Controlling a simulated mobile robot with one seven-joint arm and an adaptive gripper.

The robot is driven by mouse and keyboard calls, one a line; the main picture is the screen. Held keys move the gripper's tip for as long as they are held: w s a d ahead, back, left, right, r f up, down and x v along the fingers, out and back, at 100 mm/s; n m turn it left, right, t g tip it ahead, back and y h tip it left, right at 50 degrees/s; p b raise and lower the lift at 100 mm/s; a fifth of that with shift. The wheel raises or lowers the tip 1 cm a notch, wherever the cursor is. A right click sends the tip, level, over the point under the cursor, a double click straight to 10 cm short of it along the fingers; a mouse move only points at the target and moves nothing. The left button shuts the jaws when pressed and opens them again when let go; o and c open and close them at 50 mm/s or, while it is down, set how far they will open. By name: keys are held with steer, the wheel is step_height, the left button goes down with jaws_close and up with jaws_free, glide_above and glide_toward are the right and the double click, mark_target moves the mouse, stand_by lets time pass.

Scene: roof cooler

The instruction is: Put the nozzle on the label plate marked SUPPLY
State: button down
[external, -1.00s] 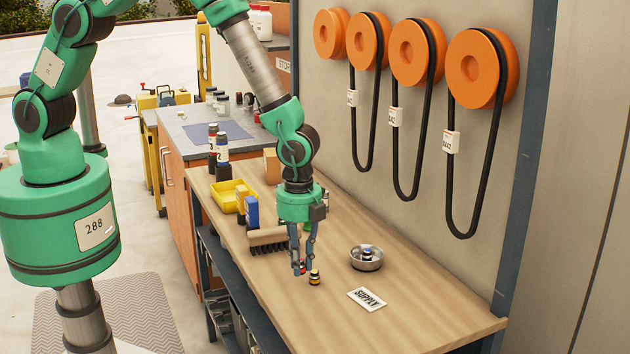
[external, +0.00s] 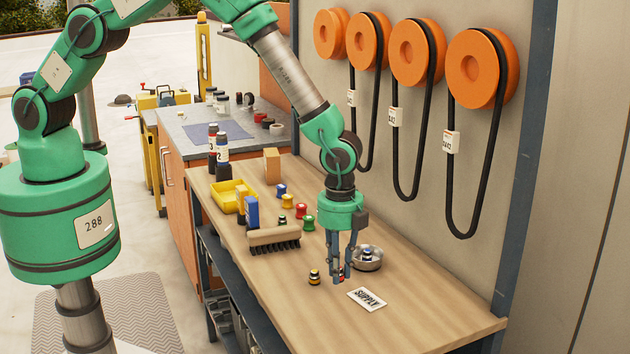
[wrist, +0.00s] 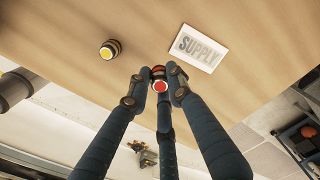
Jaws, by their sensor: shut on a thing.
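My gripper (external: 341,278) is shut on a small nozzle with a red round end and a dark body. The red end shows between the fingertips in the wrist view (wrist: 160,86); the fingers hide most of the nozzle in the external view. The white label plate marked SUPPLY (external: 367,299) lies flat on the wooden bench, just right of and nearer than my gripper. It also shows in the wrist view (wrist: 201,48), up and right of the held nozzle and apart from it. A similar yellow-ended piece (external: 314,277) stands on the bench left of my gripper.
A metal bowl (external: 378,266) with a small blue-ended piece in it stands close behind my gripper. A brush (external: 273,236), a yellow bin (external: 225,198) and several coloured spools lie farther back left. The bench's front right part is clear.

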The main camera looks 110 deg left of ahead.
glide_above(366, 299)
steer(key=shift+f, duration=0.3)
steer(key=shift+f+p, duration=0.1)
steer(key=shift+p, duration=0.2)
steer(key=shift+f, duration=1.7)
steer(key=shift+f, duration=0.15)
steer(key=c, duration=1.6)
jaws_free()
steer(key=shift+o, duration=0.2)
steer(key=shift+r, duration=0.2)
